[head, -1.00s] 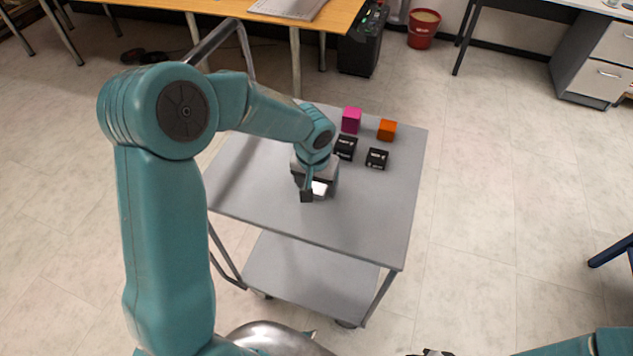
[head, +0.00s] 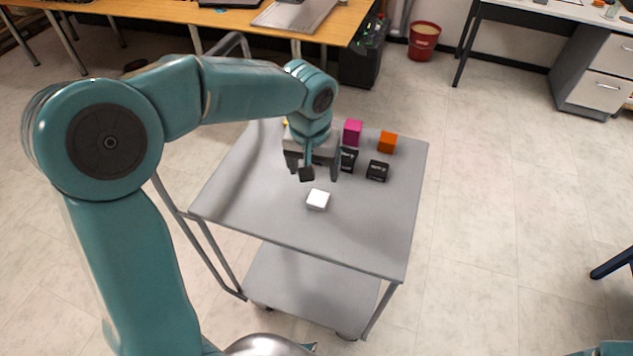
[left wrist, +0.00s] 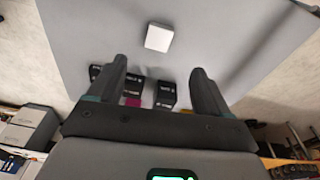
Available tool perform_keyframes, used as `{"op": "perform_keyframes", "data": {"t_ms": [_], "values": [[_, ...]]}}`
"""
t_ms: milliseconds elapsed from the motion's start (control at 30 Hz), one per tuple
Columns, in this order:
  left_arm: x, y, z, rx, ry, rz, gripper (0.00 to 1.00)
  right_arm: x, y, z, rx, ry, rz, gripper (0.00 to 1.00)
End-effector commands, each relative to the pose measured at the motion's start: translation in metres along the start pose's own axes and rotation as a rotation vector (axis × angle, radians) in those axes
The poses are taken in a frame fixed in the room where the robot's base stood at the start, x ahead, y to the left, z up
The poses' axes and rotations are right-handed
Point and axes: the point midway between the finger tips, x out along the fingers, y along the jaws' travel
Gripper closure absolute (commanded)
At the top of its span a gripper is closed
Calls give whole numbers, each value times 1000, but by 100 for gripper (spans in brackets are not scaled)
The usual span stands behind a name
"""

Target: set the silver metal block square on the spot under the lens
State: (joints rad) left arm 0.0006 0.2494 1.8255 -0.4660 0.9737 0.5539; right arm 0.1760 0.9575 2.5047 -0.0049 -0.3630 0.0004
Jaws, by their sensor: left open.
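The silver metal block (head: 318,199) looks almost white and lies flat on the grey top of a cart (head: 365,230). The left wrist view also shows the block (left wrist: 158,37), beyond the fingertips. My left gripper (head: 313,173) is open and empty, above the cart top and a little farther back than the block, clear of it. In the left wrist view my left gripper (left wrist: 158,70) shows its two fingers apart with nothing between them. My right gripper is not in view. No lens or marked spot shows.
The cart's front and right part is clear. A wooden desk (head: 225,18) stands behind.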

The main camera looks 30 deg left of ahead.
Motion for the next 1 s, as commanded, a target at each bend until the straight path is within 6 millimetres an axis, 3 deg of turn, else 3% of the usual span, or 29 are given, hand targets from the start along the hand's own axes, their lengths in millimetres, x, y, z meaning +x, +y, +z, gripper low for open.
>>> {"op": "perform_keyframes", "data": {"t_ms": [100, 300, 500, 600, 733, 1000], "values": [[-5, -5, 5, -280, -39, -26, 21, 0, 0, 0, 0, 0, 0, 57], [-27, -12, -4, -971, -83, -89, 21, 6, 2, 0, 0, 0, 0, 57], [-41, -7, -19, -1461, -105, -130, 21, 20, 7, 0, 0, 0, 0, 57], [-38, 0, -30, -1485, -104, -108, 21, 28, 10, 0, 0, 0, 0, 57], [-19, 1, -26, -1475, -108, -117, 21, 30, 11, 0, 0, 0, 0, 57], [42, 0, -17, -1474, -107, -118, 21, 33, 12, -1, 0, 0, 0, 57]]}}
